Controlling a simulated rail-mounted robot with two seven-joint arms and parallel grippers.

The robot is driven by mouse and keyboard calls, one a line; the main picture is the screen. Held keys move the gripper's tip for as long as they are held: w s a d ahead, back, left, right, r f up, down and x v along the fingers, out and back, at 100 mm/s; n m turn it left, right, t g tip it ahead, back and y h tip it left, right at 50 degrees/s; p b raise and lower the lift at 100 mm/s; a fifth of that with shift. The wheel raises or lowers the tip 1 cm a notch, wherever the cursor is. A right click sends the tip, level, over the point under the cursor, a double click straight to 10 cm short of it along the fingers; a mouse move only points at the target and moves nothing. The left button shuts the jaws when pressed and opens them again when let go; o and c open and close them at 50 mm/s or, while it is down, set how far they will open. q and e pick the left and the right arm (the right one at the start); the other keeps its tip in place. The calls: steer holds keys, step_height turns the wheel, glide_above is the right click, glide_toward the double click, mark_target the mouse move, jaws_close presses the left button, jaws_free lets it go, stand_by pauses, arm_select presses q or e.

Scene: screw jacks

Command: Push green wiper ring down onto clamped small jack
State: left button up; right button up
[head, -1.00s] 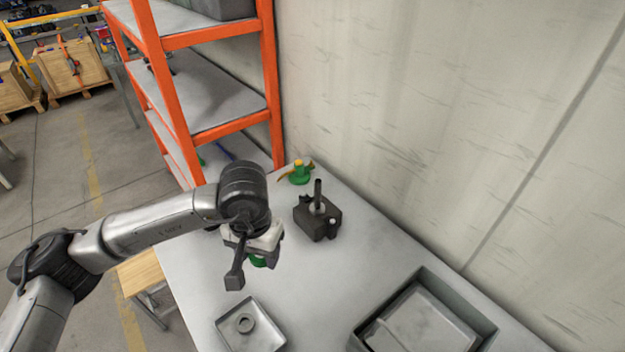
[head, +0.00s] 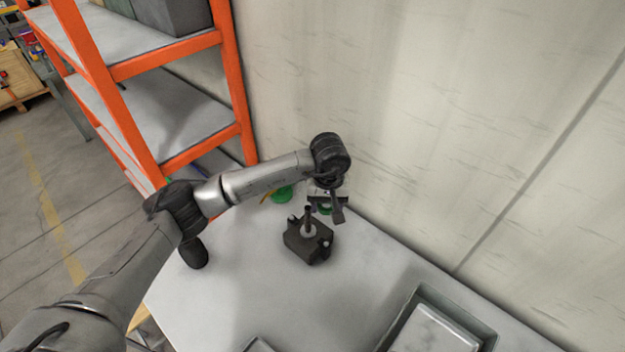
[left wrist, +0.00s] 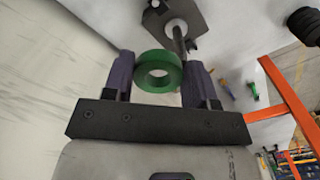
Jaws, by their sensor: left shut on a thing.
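My left gripper (head: 326,208) is shut on the green wiper ring (left wrist: 158,71), a flat ring with a round hole, held between the two fingers in the left wrist view. In the head view only a bit of the ring shows under the gripper. The small jack (left wrist: 177,31) has an upright grey screw and is clamped in a dark block (head: 308,247) on the table. The ring is above and behind the screw, a little to its right in the head view, and apart from it. My right gripper is not in view.
A green object (head: 282,194) stands behind the arm at the table's far end. A grey bin (head: 440,330) is at the front right. The wall runs along the right side, and an orange shelf (head: 238,90) stands at the back left. The table's left part is clear.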

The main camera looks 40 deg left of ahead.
mark_target(309, 210)
arm_select(q)
steer(key=a+f+n+p, duration=0.1)
steer(key=a, duration=0.1)
steer(key=a+f+n+p, duration=0.1)
steer(key=a, duration=0.1)
steer(key=w+a+f+n, duration=0.1)
steer(key=a+n, duration=0.1)
steer(key=shift+a+f+p, duration=0.3)
steer(key=shift+p, duration=0.1)
steer(key=shift+f+b, duration=0.5)
steer(key=shift+f, duration=0.5)
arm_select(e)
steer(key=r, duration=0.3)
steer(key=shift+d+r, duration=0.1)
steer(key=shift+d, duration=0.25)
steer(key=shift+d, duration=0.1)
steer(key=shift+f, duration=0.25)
arm_select(q)
steer(key=shift+f+b, duration=0.55)
steer(key=shift+b, duration=0.15)
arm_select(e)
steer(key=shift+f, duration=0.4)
arm_select(q)
steer(key=shift+f+b, duration=0.3)
steer(key=shift+f, duration=0.05)
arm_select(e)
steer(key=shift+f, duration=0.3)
